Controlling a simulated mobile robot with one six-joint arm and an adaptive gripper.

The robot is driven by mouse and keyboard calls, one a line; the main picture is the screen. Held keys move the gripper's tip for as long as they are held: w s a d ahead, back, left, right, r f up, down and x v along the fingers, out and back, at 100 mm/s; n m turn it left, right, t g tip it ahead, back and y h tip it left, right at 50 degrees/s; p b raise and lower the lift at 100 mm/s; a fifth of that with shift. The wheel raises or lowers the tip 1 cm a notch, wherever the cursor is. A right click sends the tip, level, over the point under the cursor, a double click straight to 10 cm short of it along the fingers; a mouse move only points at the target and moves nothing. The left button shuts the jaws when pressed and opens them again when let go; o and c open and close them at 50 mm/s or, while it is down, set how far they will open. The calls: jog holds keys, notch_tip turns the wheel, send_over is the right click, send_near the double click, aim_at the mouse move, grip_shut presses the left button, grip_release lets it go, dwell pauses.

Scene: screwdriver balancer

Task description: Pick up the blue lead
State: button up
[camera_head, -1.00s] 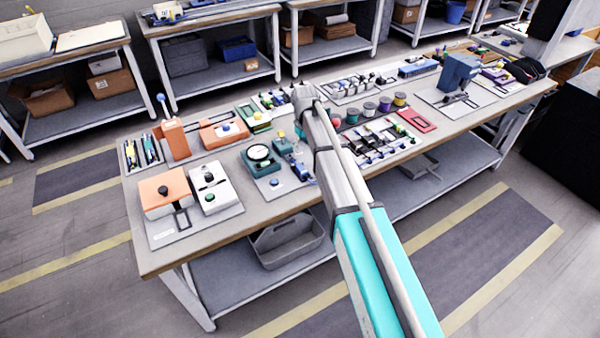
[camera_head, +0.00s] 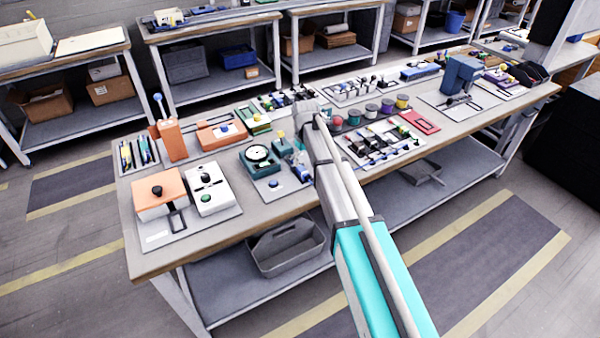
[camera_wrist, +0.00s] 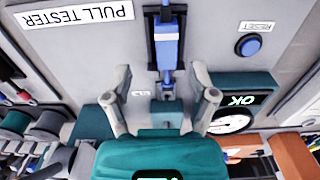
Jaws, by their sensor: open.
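A blue lead (camera_wrist: 166,47) appears in the wrist view as a blue sleeve with a dark thin part below it. It lies along a black holder on the grey plate marked PULL TESTER (camera_wrist: 92,60). My gripper (camera_wrist: 160,70) is open, with one grey finger on each side of the lead's lower end. I see no contact between the fingers and the lead. A teal block (camera_wrist: 160,112) sits between the fingers lower down. In the head view the tester's plate (camera_head: 283,193) is left of my arm, which partly hides the fixture; the fingers cannot be made out there.
A round dial (camera_wrist: 230,121) with an OK display and a blue RESET button (camera_wrist: 249,46) are right of my gripper in the wrist view. An orange box (camera_head: 160,196) and white box (camera_head: 209,190) stand at the bench's left. Colored spools (camera_head: 371,111) are to the right.

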aim_at(303, 170)
dwell(0.3)
jog(key=f+b, duration=0.3)
jog(key=shift+s+a+f, duration=0.25)
jog(key=shift+s+a, duration=0.05)
jog(key=shift+a, duration=0.05)
jog(key=shift+d+f+b, duration=0.1)
jog(key=shift+f+b, duration=0.75)
jog(key=shift+b, duration=0.25)
jog(key=shift+c, duration=0.2)
grip_shut()
